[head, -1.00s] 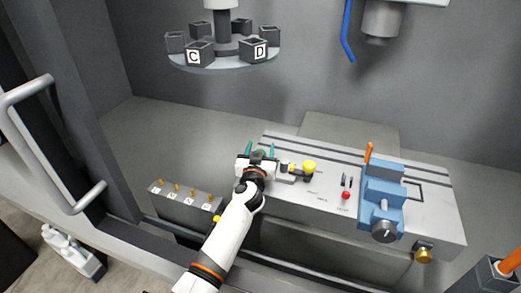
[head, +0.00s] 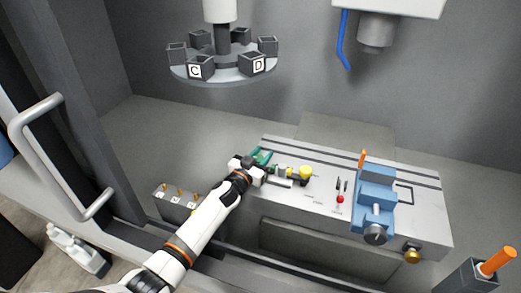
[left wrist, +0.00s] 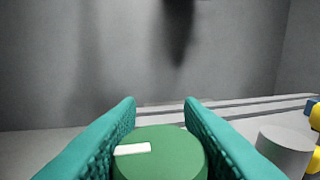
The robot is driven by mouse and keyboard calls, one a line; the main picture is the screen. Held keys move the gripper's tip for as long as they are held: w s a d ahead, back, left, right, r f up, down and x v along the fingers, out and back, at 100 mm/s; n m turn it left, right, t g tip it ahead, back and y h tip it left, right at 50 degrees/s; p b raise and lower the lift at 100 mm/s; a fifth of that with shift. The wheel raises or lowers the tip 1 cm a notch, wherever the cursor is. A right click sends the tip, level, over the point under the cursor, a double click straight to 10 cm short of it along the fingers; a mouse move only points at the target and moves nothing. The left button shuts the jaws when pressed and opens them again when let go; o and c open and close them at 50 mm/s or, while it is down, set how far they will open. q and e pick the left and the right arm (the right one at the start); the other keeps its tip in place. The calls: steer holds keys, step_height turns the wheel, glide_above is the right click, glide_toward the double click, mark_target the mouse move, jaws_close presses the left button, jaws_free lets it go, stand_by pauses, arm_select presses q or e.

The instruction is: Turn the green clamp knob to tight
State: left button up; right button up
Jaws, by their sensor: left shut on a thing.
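The green clamp knob (left wrist: 165,160) is round and shows from close up at the bottom of the left wrist view. A white mark (left wrist: 132,149) lies on its top, on the left side. My left gripper (left wrist: 160,125) has teal fingers, one on each side of the knob, and is shut on it. In the head view my left gripper (head: 258,158) is at the left end of the grey machine bed (head: 300,215) and mostly hides the knob. My right gripper is not in view.
A yellow ball knob (head: 305,172) stands just right of the gripper. Farther right are a red knob (head: 340,199) and a blue vise (head: 374,200). A carousel (head: 220,75) of dark boxes and a blue nozzle (head: 344,40) hang above.

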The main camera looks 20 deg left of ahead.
arm_select(q)
steer(key=o, duration=1)
steer(key=shift+s, duration=0.1)
steer(key=b+v, duration=0.1)
steer(key=v, duration=0.9)
steer(key=shift+s+f, duration=0.15)
steer(key=shift+s, duration=0.15)
steer(key=shift+s+a, duration=0.2)
steer(key=shift+s, duration=0.4)
steer(key=shift+c, duration=0.2)
